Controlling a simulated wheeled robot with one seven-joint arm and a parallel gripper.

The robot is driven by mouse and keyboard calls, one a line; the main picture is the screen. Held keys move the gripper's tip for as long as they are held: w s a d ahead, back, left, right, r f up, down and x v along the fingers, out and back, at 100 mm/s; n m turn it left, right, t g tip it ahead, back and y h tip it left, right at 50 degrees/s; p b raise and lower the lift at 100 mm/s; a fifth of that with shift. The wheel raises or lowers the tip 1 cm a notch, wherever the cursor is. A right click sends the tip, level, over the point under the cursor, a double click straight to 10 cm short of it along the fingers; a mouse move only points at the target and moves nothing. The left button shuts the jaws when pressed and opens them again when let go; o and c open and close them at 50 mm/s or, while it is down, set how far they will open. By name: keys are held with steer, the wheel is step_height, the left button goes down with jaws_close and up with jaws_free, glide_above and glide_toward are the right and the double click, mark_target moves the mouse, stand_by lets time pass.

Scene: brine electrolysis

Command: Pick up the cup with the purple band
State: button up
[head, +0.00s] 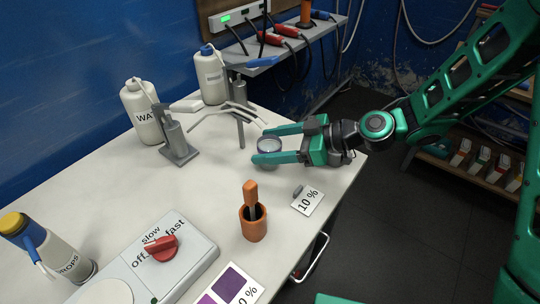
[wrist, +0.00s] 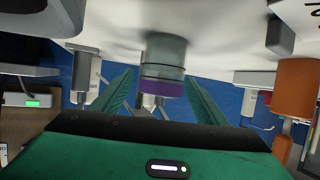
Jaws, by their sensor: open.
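The cup with the purple band (wrist: 163,62) is a small clear greyish vessel, seen upside down in the wrist view with the purple band (wrist: 162,88) around it. In the head view the cup (head: 269,145) stands near the far right part of the table, and its band is hard to make out. My gripper (head: 260,145) is open, with one green finger on each side of the cup. In the wrist view my gripper (wrist: 159,74) shows a gap between each finger and the cup.
A grey stand with bent arms (head: 179,145) is left of the cup. An orange holder (head: 254,229) and a 10 % card (head: 308,201) are in front. A stirrer with a red knob (head: 161,244), several bottles and a purple card (head: 233,284) are also on the white table (head: 205,185).

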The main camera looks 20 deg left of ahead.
steer(key=c, duration=1.4)
steer(key=shift+r, duration=0.2)
